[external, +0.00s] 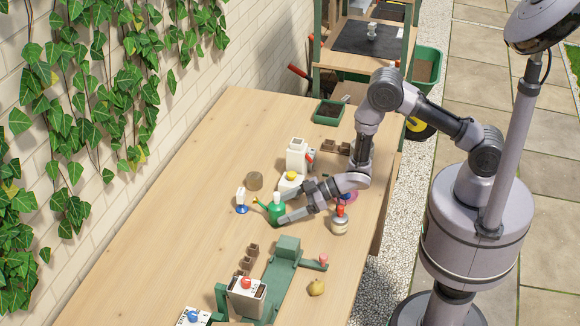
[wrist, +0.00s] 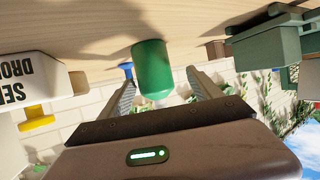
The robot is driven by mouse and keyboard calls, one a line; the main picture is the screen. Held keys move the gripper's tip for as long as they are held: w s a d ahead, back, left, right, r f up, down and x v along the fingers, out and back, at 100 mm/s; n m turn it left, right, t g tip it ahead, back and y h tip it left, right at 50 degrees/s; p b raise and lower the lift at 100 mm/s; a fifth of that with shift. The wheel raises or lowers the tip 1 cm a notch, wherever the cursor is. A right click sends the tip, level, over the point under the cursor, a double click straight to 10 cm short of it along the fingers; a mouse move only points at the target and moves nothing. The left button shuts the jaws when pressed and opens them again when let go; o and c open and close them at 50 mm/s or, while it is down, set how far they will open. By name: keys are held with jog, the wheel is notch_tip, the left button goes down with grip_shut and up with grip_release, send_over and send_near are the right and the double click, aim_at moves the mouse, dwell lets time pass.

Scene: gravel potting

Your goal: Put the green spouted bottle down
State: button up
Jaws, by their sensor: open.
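In the wrist view my gripper (wrist: 160,85) is open, with a gap showing between the bottle and the right finger. The bottle's far side is hidden.
Close by stand a white container with a yellow cap (external: 291,184), a white and blue bottle (external: 241,200) and a red-topped bottle (external: 339,221). A green press-like device (external: 270,283) is nearer the front. The table's left part (external: 170,230) is clear.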

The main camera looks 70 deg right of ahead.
aim_at(270, 214)
jog(key=x, duration=0.1)
jog(key=b+x, duration=0.1)
jog(key=x, duration=0.2)
jog(key=shift+w+d+f+b, duration=0.25)
jog(key=shift+w+f+b, duration=0.1)
jog(key=shift+f, duration=0.1)
jog(key=shift+w+a, duration=0.2)
jog(key=shift+w, duration=0.15)
grip_shut()
